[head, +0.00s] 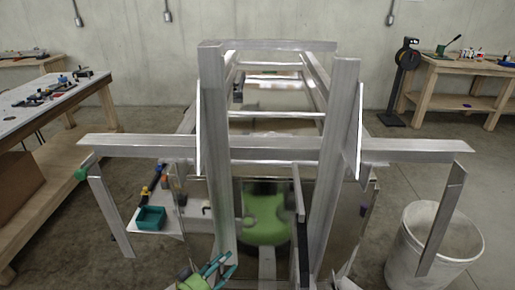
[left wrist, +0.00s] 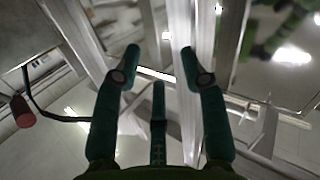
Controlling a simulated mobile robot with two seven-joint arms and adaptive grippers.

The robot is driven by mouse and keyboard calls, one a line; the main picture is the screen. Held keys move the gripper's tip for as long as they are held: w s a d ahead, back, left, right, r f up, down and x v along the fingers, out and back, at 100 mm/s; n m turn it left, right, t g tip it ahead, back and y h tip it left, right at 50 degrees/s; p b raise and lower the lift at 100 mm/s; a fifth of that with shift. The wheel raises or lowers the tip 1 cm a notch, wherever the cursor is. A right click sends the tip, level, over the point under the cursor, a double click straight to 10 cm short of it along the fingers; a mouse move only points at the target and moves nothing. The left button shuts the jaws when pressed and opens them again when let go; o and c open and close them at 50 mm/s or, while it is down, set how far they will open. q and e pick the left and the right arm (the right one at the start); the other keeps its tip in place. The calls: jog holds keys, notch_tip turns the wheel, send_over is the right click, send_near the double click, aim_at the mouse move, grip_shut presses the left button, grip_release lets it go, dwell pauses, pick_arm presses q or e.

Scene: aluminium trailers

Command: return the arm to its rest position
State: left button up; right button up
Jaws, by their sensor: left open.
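My left gripper (head: 216,268) shows at the bottom of the head view, left of centre, its teal fingers beside the foot of the left aluminium upright (head: 212,150). In the left wrist view the left gripper (left wrist: 160,62) has its fingers spread, with nothing between them. Metal beams pass behind the fingers there; I cannot tell how close they are. My right gripper does not show clearly in either view.
An aluminium trailer frame (head: 275,155) fills the middle, with a long crossbar (head: 420,146). A teal bin (head: 150,218) sits on a small shelf at left. A white bucket (head: 408,262) stands at right. Workbenches (head: 50,100) line the sides.

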pick_arm(q)
jog(key=s+a+n+g+y, duration=0.1)
jog(key=s+a+g+y, duration=0.25)
jog(key=s, duration=0.55)
jog(key=s+a+g+y, duration=0.3)
jog(key=s+g, duration=0.1)
jog(key=s, duration=0.6)
jog(key=s+a+n+g+y, duration=0.1)
jog(key=s+a+g+y, duration=0.25)
jog(key=s, duration=0.55)
notch_tip(320, 180, down, 22)
jog(key=s, duration=0.1)
jog(key=s+a+f+g, duration=0.2)
jog(key=s+f, duration=1.4)
jog(key=shift+s+a+m+y, duration=0.3)
jog(key=shift+s+a, duration=0.05)
jog(key=shift+s, duration=0.05)
